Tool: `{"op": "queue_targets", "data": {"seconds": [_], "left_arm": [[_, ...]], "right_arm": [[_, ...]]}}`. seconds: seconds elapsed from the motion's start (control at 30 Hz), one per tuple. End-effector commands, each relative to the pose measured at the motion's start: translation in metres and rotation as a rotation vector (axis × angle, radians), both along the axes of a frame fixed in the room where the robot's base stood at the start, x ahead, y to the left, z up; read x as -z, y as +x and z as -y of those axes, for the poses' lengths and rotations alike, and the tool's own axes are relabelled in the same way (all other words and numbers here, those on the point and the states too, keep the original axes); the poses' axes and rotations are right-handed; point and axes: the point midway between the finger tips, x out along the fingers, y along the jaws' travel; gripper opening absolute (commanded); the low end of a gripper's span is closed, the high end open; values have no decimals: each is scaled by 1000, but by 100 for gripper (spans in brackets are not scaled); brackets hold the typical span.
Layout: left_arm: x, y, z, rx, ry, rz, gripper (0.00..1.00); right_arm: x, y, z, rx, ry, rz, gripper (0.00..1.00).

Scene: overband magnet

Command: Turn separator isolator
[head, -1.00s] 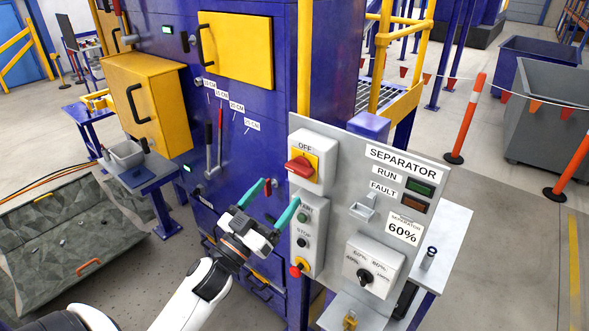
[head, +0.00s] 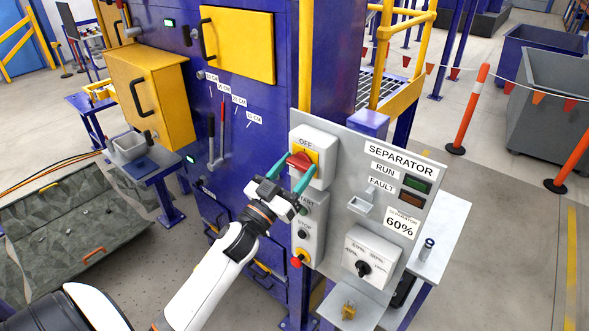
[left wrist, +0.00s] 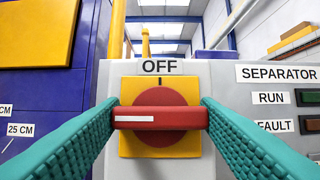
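The separator isolator is a red rotary handle (left wrist: 158,117) on a yellow square plate (left wrist: 160,150), under the label OFF (left wrist: 162,67). In the left wrist view its bar lies horizontal, with a white mark at its left end. In the head view the isolator (head: 300,160) sits on a grey box at the top left of the separator panel (head: 365,150). My left gripper (head: 290,172) has its teal fingers spread, one on each side of the handle. In the left wrist view the fingers (left wrist: 160,118) stand at or very near the bar's two ends; contact is unclear. My right gripper is out of view.
Below the isolator is a start/stop box (head: 308,235) with a red knob on yellow (head: 298,260). To the right are run and fault lamps, a small metal bracket (head: 362,201) and a percentage dial (head: 364,268). Two long levers (head: 216,140) stand on the blue cabinet at left.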

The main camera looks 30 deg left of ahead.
Motion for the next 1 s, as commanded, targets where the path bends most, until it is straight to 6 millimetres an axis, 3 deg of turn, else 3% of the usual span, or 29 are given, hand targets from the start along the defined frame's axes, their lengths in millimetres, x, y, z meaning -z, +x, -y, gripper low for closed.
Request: {"op": "queue_targets", "data": {"seconds": [0.47,1.0], "left_arm": [[0,0,-1,2,90,6,34],[-2,0,-3,2,559,44,34]], "right_arm": [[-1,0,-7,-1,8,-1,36],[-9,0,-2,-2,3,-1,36]]}}
